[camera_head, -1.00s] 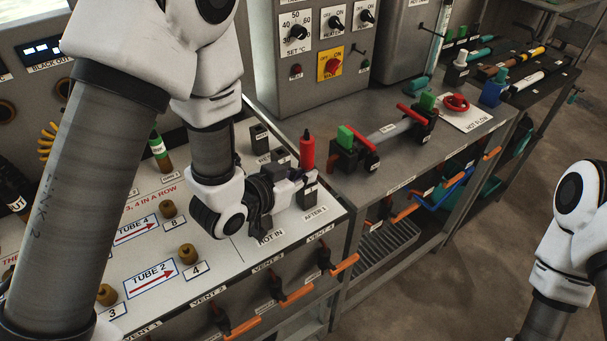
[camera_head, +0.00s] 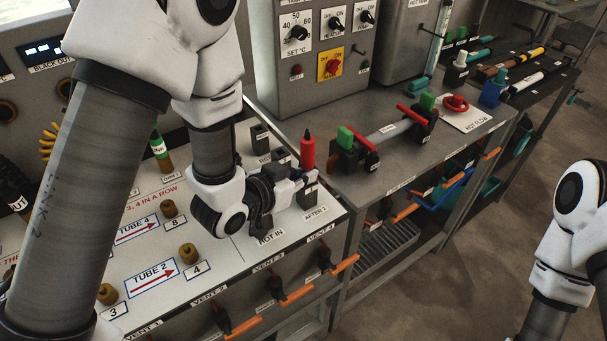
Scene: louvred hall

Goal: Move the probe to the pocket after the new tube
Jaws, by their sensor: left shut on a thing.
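The probe (camera_head: 307,152) is a red, upright handle with a dark tip. It stands at the right end of the white panel, directly above a dark pocket block (camera_head: 309,194) by the "AFTER" label. My left gripper (camera_head: 297,180) reaches in from the left and is shut on the probe low down. The probe's lower end is hidden by the fingers and block, so I cannot tell how deep it sits. Another dark pocket block (camera_head: 260,138) stands farther back on the panel. My right gripper is out of view; only part of that arm shows at the right edge.
A glass tube (camera_head: 390,130) lies between green-topped black clamps on the grey bench. A red valve wheel (camera_head: 456,103) is farther right. Brown stub ports (camera_head: 188,253) stand on the panel's left part. Orange vent handles (camera_head: 297,294) stick out along its front edge.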

